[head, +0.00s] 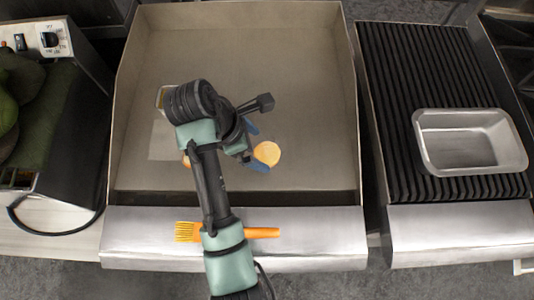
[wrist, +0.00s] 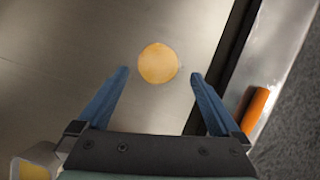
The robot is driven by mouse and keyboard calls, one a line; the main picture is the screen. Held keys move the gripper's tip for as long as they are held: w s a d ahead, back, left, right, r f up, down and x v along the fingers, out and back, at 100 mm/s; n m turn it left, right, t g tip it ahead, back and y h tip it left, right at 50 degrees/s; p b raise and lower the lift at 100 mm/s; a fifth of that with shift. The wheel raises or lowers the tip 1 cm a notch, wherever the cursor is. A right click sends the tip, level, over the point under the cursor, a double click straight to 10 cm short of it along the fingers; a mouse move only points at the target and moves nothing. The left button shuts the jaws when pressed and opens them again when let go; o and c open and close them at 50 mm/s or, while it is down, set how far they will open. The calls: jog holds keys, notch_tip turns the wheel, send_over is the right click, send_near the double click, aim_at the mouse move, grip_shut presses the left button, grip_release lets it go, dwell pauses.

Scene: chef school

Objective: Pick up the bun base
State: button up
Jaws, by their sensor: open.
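The bun base is a round, flat, orange-tan disc (wrist: 157,63) lying on the flat griddle surface. It also shows in the head view (head: 268,153), just right of the fingers. My gripper (wrist: 160,75) is open, with its two blue fingers apart and nothing between them. In the wrist view the disc lies just past and between the fingertips, apart from both. In the head view my gripper (head: 258,147) is over the griddle, its fingers close to the disc. The height between fingers and disc is hard to tell.
Walls rim the griddle (head: 235,13) at the back and sides. An orange brush (head: 262,233) lies on its front ledge. Another orange piece (head: 186,160) is mostly hidden by my arm. A metal pan (head: 470,142) sits on the ribbed grill at right. The griddle's back is clear.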

aim_at(266, 153)
jog(key=x, duration=0.4)
jog(key=shift+w+f, duration=0.15)
jog(key=shift+f, duration=0.1)
jog(key=c, duration=1.3)
notch_tip(266, 153, up, 10)
jog(key=p, duration=0.2)
jog(key=shift+p, duration=0.35)
